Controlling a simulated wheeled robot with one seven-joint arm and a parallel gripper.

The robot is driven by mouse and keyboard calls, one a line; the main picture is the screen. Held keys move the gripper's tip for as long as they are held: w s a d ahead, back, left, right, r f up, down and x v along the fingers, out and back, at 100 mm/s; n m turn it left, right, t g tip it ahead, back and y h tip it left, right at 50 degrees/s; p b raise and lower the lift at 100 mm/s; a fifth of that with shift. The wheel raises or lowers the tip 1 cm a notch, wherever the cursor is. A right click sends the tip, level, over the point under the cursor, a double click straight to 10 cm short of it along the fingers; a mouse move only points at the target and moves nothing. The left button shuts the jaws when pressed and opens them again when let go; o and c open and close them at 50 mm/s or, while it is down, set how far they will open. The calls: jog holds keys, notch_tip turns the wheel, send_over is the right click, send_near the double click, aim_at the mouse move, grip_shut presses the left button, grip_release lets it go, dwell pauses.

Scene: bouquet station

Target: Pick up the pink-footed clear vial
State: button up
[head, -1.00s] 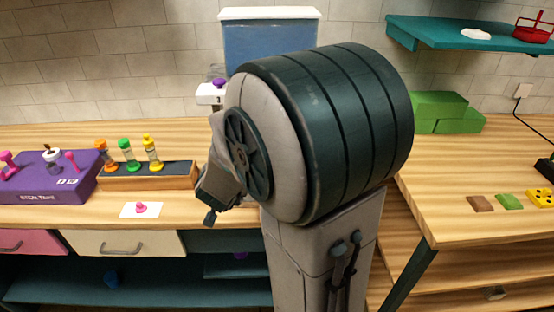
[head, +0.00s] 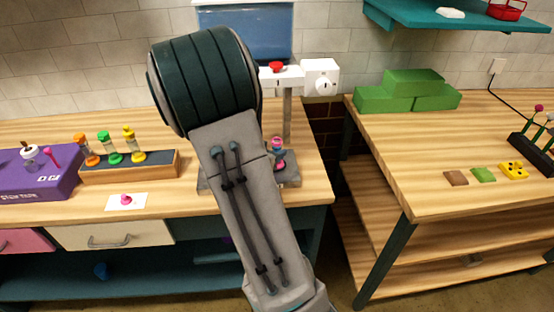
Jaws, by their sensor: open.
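A small upright thing with a pink foot and a pink and blue upper part (head: 278,158) stands on the grey base of a stand, just right of my arm. It looks like the pink-footed vial, but it is small and I cannot make out clear glass. My gripper is not visible; my raised arm crosses the middle of the head view and hides part of the bench and the stand's base.
Vials with orange, green and yellow feet stand in a wooden rack (head: 130,172). A purple box (head: 40,182) is at the left. A pink piece (head: 126,199) lies on a white card. Green blocks (head: 405,97) sit on the right table, past a gap.

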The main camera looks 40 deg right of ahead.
jog(key=shift+p+x, duration=0.35)
jog(key=shift+x, duration=2.45)
jog(key=shift+w+r, duration=0.1)
jog(key=shift+r, duration=0.05)
grip_shut()
